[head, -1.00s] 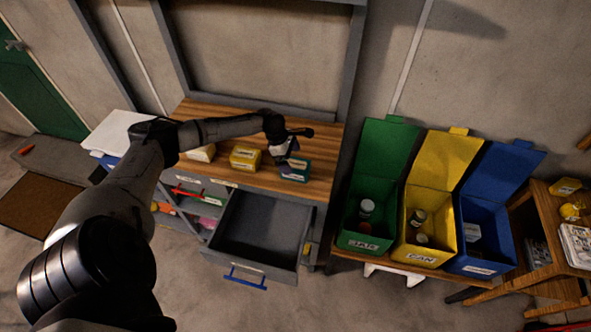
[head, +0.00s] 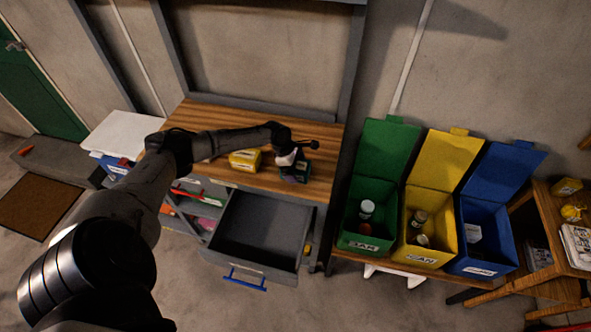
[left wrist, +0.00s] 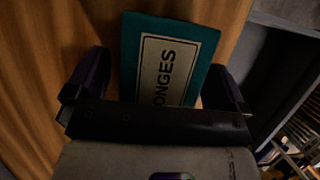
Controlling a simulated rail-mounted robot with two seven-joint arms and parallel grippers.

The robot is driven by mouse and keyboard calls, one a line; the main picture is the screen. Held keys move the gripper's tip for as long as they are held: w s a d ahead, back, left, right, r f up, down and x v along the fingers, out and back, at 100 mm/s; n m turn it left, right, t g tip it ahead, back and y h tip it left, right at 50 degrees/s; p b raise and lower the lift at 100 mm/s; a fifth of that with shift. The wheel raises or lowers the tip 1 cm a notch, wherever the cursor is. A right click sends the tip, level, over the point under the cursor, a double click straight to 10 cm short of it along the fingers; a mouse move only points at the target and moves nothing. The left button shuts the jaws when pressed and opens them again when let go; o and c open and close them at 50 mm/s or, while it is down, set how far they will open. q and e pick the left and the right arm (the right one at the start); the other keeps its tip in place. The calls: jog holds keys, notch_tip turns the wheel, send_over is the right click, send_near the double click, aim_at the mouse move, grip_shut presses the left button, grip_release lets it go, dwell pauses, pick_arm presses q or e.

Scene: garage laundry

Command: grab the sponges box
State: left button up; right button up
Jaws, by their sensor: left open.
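The sponges box (head: 296,172) is dark teal with a white label and sits on the wooden worktop, near its right end. In the left wrist view the box (left wrist: 205,45) shows its label reading "ONGES"; the rest of the word is hidden. My left gripper (head: 294,157) is directly over the box and hides part of it. In the left wrist view the open fingers (left wrist: 160,85) stand on either side of the box, and I cannot tell whether they touch it. My right gripper is not in view.
A yellow box (head: 245,159) stands left of the sponges box on the worktop (head: 321,158). An open, empty-looking drawer (head: 258,232) juts out below. Green (head: 366,244), yellow (head: 425,255) and blue (head: 482,266) lidded bins stand to the right.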

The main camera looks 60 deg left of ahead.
pick_arm(q)
jog(key=shift+f+p, duration=0.25)
jog(key=shift+p, duration=0.1)
dwell(0.4)
jog(key=c, duration=1.1)
